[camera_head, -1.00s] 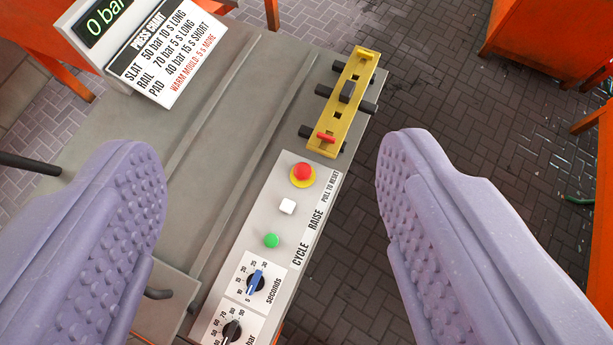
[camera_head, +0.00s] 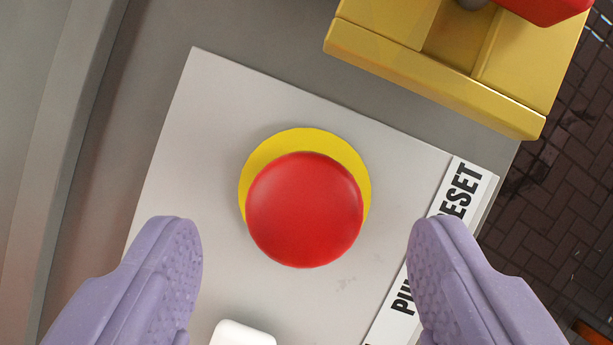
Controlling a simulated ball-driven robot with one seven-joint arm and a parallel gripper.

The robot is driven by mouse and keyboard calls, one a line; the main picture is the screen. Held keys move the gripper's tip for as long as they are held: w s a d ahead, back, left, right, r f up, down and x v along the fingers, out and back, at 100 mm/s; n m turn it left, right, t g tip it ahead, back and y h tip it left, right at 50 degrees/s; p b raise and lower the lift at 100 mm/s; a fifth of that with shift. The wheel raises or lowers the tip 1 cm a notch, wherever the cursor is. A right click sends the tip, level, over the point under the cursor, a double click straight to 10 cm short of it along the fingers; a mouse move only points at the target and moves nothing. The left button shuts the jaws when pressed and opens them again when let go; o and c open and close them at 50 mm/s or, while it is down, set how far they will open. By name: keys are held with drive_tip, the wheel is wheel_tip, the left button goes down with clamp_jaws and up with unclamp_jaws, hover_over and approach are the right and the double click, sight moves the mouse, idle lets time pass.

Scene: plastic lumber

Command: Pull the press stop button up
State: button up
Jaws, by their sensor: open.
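The press stop button (camera_head: 304,210) is a round red mushroom head on a yellow ring (camera_head: 290,141). It sits on a light grey control panel (camera_head: 195,160), in the middle of the view. My gripper (camera_head: 306,250) is open, with one purple finger on each side of the button. Both fingertips are apart from the red head, level with its lower part in the picture. Nothing is between the fingers except the view of the button and panel. The height of the fingertips above the panel is hard to tell.
A yellow block fixture (camera_head: 430,60) with a red part (camera_head: 545,8) stands close at the upper right. A white button (camera_head: 242,334) lies just below the stop button. A label strip (camera_head: 460,190) runs along the panel's right edge, partly behind the right finger.

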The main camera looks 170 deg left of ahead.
drive_tip(key=shift+x, duration=1.15)
clamp_jaws()
drive_tip(key=shift+r, duration=0.8)
unclamp_jaws()
drive_tip(key=p+v, duration=0.2)
drive_tip(key=v, duration=0.5)
drive_tip(key=shift+r, duration=0.35)
drive_tip(key=shift+s, duration=0.1)
